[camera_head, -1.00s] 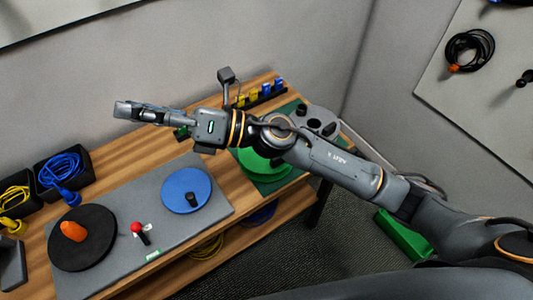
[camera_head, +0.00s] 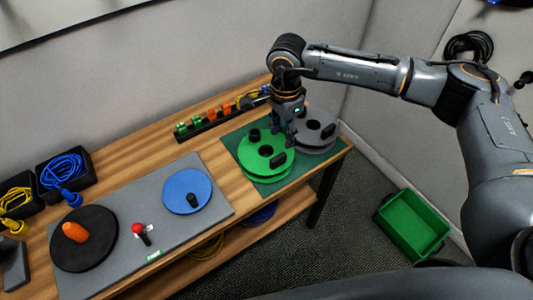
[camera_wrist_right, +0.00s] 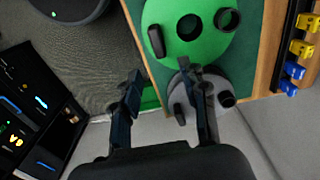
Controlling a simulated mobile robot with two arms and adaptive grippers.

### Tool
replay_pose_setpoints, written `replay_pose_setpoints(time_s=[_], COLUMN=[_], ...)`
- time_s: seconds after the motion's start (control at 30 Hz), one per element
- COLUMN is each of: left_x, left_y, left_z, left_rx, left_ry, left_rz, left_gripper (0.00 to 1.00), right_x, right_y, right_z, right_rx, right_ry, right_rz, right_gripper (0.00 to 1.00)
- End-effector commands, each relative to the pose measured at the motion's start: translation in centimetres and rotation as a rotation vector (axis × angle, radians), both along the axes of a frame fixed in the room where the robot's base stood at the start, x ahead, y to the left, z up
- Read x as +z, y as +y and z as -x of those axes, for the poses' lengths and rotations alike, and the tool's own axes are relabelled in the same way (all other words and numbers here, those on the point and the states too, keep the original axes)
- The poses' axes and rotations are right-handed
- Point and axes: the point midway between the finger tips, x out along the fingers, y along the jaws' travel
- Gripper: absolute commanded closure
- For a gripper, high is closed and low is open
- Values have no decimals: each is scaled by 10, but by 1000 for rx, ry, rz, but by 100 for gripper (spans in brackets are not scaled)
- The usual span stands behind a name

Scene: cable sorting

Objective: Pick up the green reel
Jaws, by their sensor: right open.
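The green reel (camera_head: 262,169) lies flat on a dark green mat (camera_head: 290,181) at the right end of the workbench, with a dark centre hole and dark knobs on top. It also shows at the top of the wrist view (camera_wrist_right: 207,46). My right gripper (camera_head: 284,141) points down by the reel's right side, near the grey reel (camera_head: 322,136). In the right wrist view its fingers (camera_wrist_right: 160,70) are spread with nothing between them; one finger overlaps the grey reel. Whether it touches either reel cannot be told. My left gripper is out of view.
A blue reel (camera_head: 179,185) and a black disc (camera_head: 98,250) with an orange piece lie on a grey mat (camera_head: 128,211). A strip with coloured clips (camera_head: 210,120) runs along the bench's back. A green bin (camera_head: 411,226) stands on the floor at right.

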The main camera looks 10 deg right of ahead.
Motion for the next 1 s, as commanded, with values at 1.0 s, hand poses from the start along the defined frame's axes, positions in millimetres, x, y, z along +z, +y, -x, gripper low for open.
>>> replay_pose_setpoints(time_s=[1.0], left_x=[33], left_y=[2], left_z=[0], left_rx=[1], left_ry=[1], left_rz=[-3], left_gripper=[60], right_x=[-98], right_y=[9], right_z=[6], right_rx=[-1], right_ry=[0], right_rz=[-4], right_gripper=[57])
